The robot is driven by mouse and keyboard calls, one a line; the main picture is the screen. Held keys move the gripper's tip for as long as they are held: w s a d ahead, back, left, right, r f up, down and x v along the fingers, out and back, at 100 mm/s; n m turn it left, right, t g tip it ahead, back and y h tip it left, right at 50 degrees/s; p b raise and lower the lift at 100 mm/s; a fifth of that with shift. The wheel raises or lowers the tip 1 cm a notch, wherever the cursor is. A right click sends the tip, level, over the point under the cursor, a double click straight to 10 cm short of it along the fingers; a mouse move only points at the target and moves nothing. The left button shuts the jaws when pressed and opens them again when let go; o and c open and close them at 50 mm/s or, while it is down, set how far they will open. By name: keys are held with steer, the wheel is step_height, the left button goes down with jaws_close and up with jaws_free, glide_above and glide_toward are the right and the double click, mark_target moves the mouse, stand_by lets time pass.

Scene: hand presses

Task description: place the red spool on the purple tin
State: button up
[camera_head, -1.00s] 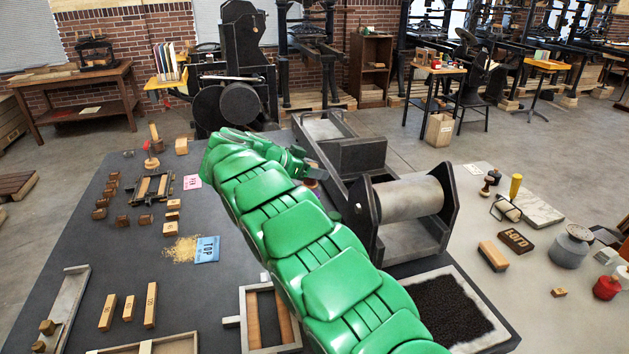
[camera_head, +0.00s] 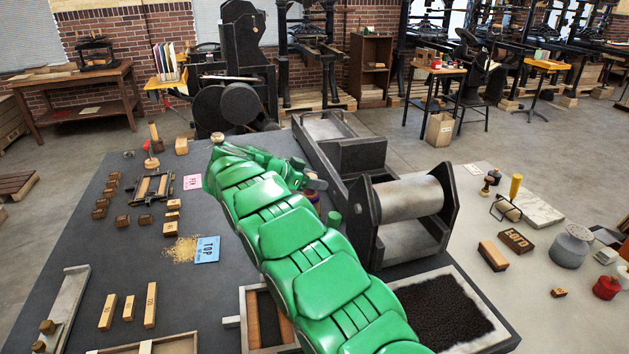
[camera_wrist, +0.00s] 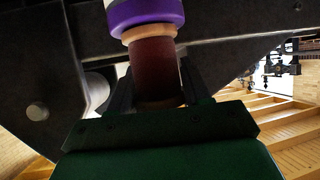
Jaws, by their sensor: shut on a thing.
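The red spool (camera_wrist: 153,68) is dark red with pale wooden rims. In the wrist view it stands between the jaws of my gripper (camera_wrist: 153,100), which is shut on it. The purple tin (camera_wrist: 146,14) shows at the top of the wrist view, right by the spool's far rim. I cannot tell whether they touch. In the head view my gripper (camera_head: 317,184) is beyond my green arm, left of the roller press.
The roller press (camera_head: 408,205) stands close to the right of my gripper. A small green cylinder (camera_head: 334,218) is just in front. The blue card (camera_head: 207,249) and wooden blocks lie on the dark table to the left. A black inked tray (camera_head: 440,310) is at the front right.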

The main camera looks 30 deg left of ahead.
steer(key=shift+f, duration=0.1)
steer(key=o, duration=1.1)
steer(key=shift+c, duration=0.2)
steer(key=v, duration=1.2)
